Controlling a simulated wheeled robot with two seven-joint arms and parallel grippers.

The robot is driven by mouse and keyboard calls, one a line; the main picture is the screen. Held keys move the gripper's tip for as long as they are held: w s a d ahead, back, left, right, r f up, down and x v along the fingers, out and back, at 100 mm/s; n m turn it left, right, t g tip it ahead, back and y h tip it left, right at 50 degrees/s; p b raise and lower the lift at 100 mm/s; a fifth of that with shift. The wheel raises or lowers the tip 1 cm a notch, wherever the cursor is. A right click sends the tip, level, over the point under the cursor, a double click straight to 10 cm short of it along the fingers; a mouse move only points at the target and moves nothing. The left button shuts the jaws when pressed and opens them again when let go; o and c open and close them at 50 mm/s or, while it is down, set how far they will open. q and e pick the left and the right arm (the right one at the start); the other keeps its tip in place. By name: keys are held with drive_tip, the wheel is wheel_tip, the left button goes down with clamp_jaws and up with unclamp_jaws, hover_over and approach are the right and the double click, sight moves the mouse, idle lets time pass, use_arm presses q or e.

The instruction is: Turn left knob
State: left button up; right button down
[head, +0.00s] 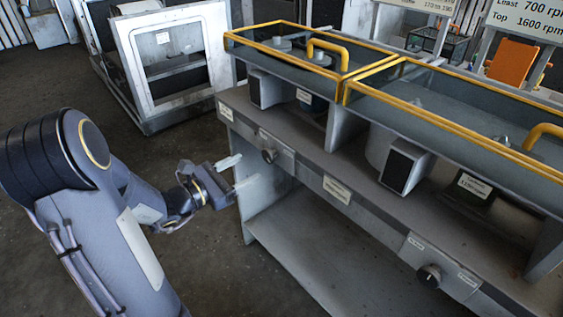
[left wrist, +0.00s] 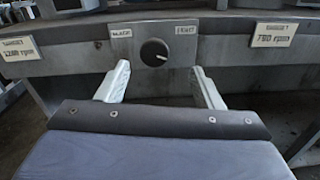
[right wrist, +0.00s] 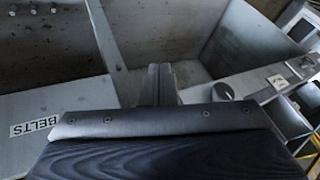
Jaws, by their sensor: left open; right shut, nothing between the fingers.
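The left knob (head: 269,155) is a dark round dial on the front panel of the grey blower housing bench (head: 300,174). In the left wrist view the knob (left wrist: 154,51) has a light pointer mark and sits ahead of my fingers, between two small labels. My left gripper (head: 240,171) is open, in front of the bench and left of the knob, apart from it. In the left wrist view its fingertips (left wrist: 160,68) lie either side of and slightly below the knob, with nothing between them. My right gripper (right wrist: 158,72) is shut and empty; the head view does not show it.
A second knob (head: 429,275) is on the panel at lower right. Yellow-framed covers with handles (head: 325,47) top the bench. A white-framed cabinet (head: 172,60) stands behind. The floor left of the bench is clear.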

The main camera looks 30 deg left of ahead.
sight(267, 157)
use_arm(q)
drive_tip(key=x, duration=0.8)
drive_tip(key=shift+w+a+f, duration=0.1)
drive_tip(key=shift+w+a, duration=0.05)
drive_tip(key=shift+a, duration=0.25)
drive_tip(key=c, duration=1)
drive_tip(key=shift+o, duration=0.2)
drive_tip(key=shift+f+m+b, duration=0.15)
drive_tip(key=shift+m+b, duration=0.15)
drive_tip(key=shift+b, duration=0.45)
drive_tip(key=m+b, duration=0.4)
drive_tip(key=b, duration=0.3)
drive_tip(key=m+b, duration=0.5)
drive_tip(key=b, duration=0.3)
drive_tip(key=shift+d+f, duration=0.15)
drive_tip(key=shift+f, duration=0.1)
drive_tip(key=shift+r+m+b, duration=0.2)
drive_tip(key=shift+m+b, duration=0.8)
